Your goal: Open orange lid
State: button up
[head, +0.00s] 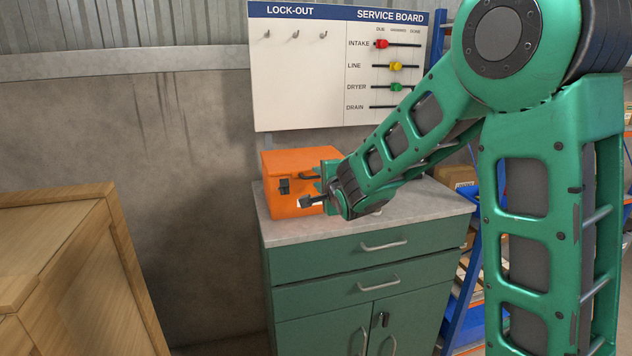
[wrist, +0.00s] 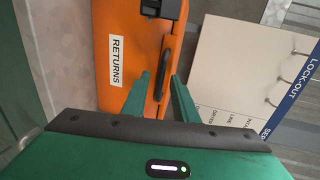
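An orange case (head: 283,191) with an orange lid (head: 296,160) sits on top of the green cabinet, and the lid looks shut. The case also fills the middle of the wrist view (wrist: 115,85), with a white RETURNS label (wrist: 117,61), a black latch (wrist: 162,9) and a black handle (wrist: 163,72). My gripper (head: 318,186) is at the front right of the case and hides part of it. In the wrist view my gripper (wrist: 161,80) is open, with one finger on each side of the handle's near end; whether either touches it cannot be told.
The cabinet's grey top (head: 415,205) is clear to the right of the case, under my arm. A service board (head: 290,85) hangs on the wall behind. A wooden crate (head: 70,260) stands at the left, and a blue shelf rack (head: 463,315) stands at the right.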

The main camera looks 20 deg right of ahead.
grip_shut()
jog(key=shift+f, duration=0.15)
dwell(1.0)
